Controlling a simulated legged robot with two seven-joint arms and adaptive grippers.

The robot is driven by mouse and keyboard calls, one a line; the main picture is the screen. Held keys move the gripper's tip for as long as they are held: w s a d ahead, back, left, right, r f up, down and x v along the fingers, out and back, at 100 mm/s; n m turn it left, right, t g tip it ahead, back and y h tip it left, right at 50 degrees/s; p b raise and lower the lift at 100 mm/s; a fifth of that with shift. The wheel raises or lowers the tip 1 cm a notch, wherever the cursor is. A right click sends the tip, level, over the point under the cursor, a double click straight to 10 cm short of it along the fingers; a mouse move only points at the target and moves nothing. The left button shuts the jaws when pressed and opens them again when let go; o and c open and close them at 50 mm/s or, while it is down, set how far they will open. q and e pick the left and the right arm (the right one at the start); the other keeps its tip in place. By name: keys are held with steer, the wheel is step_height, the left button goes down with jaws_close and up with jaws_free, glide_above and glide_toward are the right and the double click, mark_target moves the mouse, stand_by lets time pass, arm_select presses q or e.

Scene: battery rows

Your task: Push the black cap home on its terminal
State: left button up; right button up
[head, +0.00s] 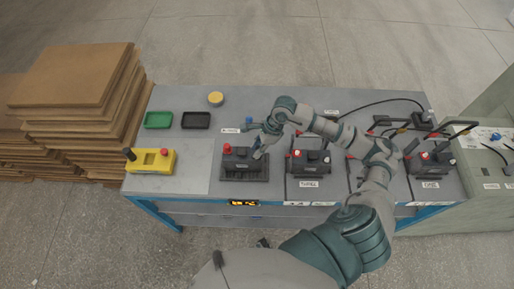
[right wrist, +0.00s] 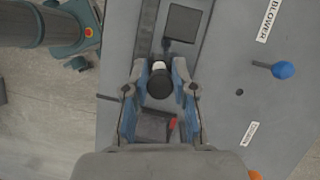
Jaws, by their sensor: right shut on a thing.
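The black cap (right wrist: 160,86) is between the two fingers of my right gripper (right wrist: 159,92) in the right wrist view, with a pale ring beside it. The gripper is shut on it. In the head view this gripper (head: 261,150) is over the right part of the leftmost dark battery (head: 238,174), which has a red cap (head: 227,148) on its left. The black cap and its terminal cannot be made out in the head view. I cannot tell from the pictures whether the cap touches the terminal. My left gripper is not in view.
More batteries stand to the right, one of them at the middle (head: 310,163). A yellow box (head: 151,161), a green tray (head: 158,120) and a black tray (head: 196,120) are on the left. A blue knob (right wrist: 283,69) stands near the BLOWER label. Stacked brown boards (head: 75,75) are beside the bench.

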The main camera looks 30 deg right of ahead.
steer(key=shift+a, duration=1.15)
steer(key=shift+a+f+b, duration=0.15)
steer(key=shift+b, duration=0.25)
steer(key=shift+d+f, duration=0.2)
steer(key=shift+d, duration=0.45)
steer(key=shift+a, duration=0.55)
steer(key=shift+d+f+b, duration=0.1)
steer(key=shift+f+b, duration=0.15)
steer(key=shift+b, duration=0.2)
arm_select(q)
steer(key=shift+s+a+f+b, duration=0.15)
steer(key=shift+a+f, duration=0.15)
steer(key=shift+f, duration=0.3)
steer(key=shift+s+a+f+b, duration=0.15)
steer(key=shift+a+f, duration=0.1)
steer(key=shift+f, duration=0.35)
arm_select(e)
steer(key=shift+d+f, duration=0.3)
steer(key=shift+d, duration=0.4)
steer(key=shift+c, duration=0.3)
